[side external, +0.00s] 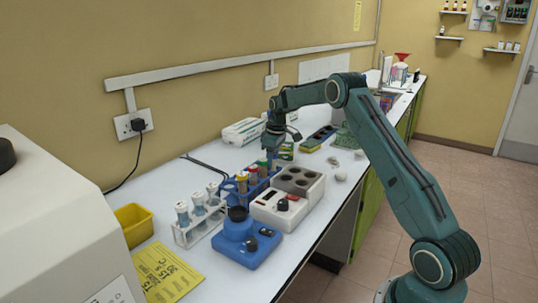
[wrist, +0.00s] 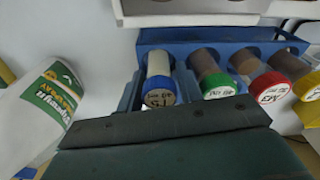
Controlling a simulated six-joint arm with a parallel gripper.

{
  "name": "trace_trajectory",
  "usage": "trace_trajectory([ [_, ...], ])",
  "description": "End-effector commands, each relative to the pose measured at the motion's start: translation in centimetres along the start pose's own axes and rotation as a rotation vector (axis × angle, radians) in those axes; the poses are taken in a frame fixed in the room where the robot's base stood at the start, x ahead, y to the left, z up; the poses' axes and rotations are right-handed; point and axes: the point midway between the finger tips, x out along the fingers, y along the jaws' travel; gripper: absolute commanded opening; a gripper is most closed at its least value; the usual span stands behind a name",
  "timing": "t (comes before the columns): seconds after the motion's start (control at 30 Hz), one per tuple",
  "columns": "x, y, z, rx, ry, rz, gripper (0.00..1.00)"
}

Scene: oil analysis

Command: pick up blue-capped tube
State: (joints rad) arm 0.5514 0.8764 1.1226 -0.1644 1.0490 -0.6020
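The blue-capped tube (wrist: 160,92) stands in the blue rack (wrist: 230,38), with a pale upper body and writing on its cap. It is at the left end of the row in the wrist view. My gripper (wrist: 159,88) has one finger on each side of this tube, close to the cap. Whether the fingers press on it or leave a small gap I cannot tell. In the side view my gripper (side external: 272,148) points down at the far end of the rack (side external: 230,190) and hides the blue cap there.
A green-capped tube (wrist: 218,86), a red-capped tube (wrist: 270,90) and a yellow-capped tube (wrist: 309,92) stand beside it. A white block heater (side external: 268,211), a blue device (side external: 245,245) and a white tube rack (side external: 190,234) are nearby. A white-green package (wrist: 55,100) lies left.

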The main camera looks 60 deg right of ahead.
Motion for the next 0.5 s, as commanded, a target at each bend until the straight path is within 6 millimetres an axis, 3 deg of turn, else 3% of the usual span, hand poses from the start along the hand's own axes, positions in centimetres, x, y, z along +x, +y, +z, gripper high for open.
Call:
trace_trajectory([
  [0.23,-0.05,0.02,-0.01,0.000,0.000,0.000,0.36],
  [0.4,-0.06,0.02,-0.01,0.000,0.001,0.001,0.07],
  [0.5,-0.08,0.02,-0.02,0.000,0.001,0.001,0.07],
])
